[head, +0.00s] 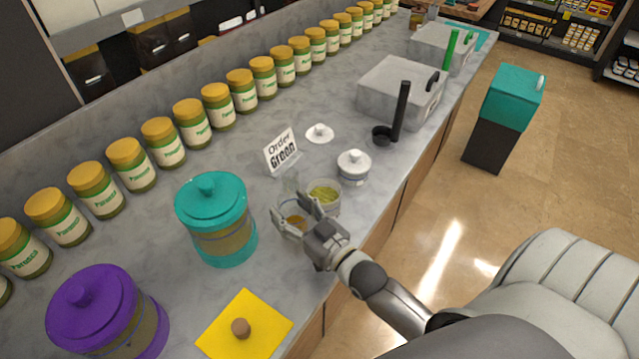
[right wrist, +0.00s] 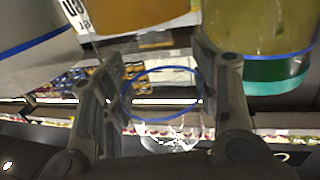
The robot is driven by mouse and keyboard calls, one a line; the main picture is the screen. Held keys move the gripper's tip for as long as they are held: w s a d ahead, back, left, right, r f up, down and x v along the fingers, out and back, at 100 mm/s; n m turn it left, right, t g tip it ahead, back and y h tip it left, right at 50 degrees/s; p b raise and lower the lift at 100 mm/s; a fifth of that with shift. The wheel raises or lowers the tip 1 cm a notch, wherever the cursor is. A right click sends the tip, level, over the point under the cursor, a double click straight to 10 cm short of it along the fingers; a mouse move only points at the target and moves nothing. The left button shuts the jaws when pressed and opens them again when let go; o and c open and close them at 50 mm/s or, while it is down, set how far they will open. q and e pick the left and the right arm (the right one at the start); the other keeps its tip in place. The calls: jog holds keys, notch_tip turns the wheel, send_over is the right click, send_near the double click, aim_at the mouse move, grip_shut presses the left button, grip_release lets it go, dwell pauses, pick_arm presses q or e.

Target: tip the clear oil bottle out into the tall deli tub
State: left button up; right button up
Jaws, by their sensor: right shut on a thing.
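My right gripper (head: 300,217) is over the counter, between the teal-lidded jar and a clear tub with yellow-green contents (head: 325,190). It is shut on a clear vessel, which I take for the oil bottle; its see-through body and a blue ring show between the fingers in the right wrist view (right wrist: 162,93). Amber shows by the fingers in the head view, but I cannot tell which vessel holds it. The tub stands just behind the fingers, partly hidden; I cannot tell for sure that it is the tall deli tub. My left gripper is out of view.
The teal-lidded jar (head: 220,225) and a purple-lidded jar (head: 105,315) stand to the left. A yellow square with a knob (head: 255,325) lies in front. An "Order Green" sign (head: 281,152), a white-lidded pot (head: 353,167) and a black ladle (head: 398,118) are behind. Parmesan jars line the back.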

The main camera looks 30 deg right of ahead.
jog(key=shift+s+r, duration=0.1)
jog(key=shift+a+r+m+p, duration=0.1)
jog(key=shift+r+m+p, duration=0.1)
jog(key=shift+m+p, duration=0.2)
jog(key=shift+r+m, duration=0.15)
jog(key=shift+m, duration=0.35)
jog(key=shift+a+f+m+g+b, duration=0.15)
jog(key=shift+f+m+g+b, duration=0.3)
jog(key=shift+f+m, duration=0.35)
jog(key=shift+s+m+g, duration=0.15)
jog(key=shift+m+g, duration=0.2)
jog(key=shift+m, duration=0.55)
jog(key=shift+f+m+y, duration=0.15)
jog(key=shift+m+y, duration=0.15)
jog(key=shift+m, duration=0.5)
jog(key=shift+s+a+f+m+g, duration=0.15)
jog(key=shift+a+m+g, duration=0.2)
jog(key=shift+m, duration=0.25)
jog(key=shift+a+f+m+g+y+b, duration=0.25)
jog(key=shift+a+m+y+b, duration=0.1)
jog(key=shift+m, duration=0.15)
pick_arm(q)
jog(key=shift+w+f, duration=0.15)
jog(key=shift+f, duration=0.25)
pick_arm(e)
jog(key=shift+s, duration=0.1)
